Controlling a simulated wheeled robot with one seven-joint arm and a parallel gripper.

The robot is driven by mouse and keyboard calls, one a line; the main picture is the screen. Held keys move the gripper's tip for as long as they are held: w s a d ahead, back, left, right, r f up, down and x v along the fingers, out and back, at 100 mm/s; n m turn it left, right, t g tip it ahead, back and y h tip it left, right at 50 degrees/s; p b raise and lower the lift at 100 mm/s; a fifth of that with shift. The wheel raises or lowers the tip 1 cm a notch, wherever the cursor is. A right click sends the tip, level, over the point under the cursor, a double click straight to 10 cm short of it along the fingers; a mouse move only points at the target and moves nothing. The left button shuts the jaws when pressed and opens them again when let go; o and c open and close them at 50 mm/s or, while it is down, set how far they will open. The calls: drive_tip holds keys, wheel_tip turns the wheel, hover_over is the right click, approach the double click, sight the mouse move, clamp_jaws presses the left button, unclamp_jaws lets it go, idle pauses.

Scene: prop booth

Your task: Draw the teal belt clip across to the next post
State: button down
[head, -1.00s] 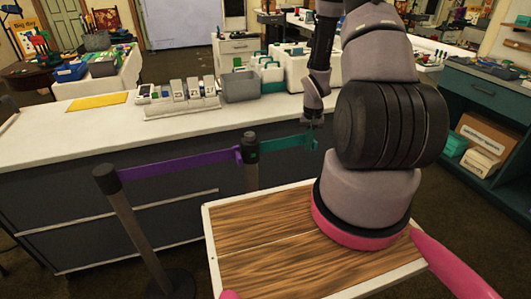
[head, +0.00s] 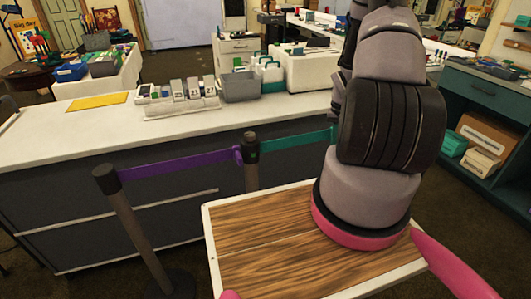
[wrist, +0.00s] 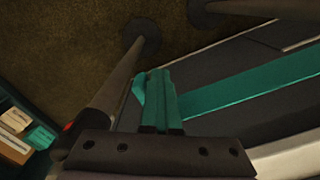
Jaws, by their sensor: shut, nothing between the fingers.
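In the head view, the teal belt (head: 300,139) stretches from the dark-topped middle post (head: 251,165) to the right, passing out of sight behind my arm. In the wrist view, the teal belt (wrist: 255,82) comes in from the right and reaches my gripper (wrist: 163,72). My gripper is shut; its two narrow fingers lie side by side and look teal. A teal piece, likely the belt clip (wrist: 138,88), shows just left of them; I cannot tell whether they touch. Another post (wrist: 112,93) stands left of the fingers. The head view hides my gripper.
A purple belt (head: 180,163) joins the middle post to the left post (head: 125,212). Behind runs a long counter (head: 90,135) with card readers (head: 180,92) and a grey bin (head: 240,85). Teal shelves (head: 490,110) stand at the right.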

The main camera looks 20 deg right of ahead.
drive_tip(key=d, duration=0.6)
drive_tip(key=shift+d+f, duration=0.25)
drive_tip(key=shift+d, duration=0.1)
idle(0.5)
drive_tip(key=shift+s, duration=0.1)
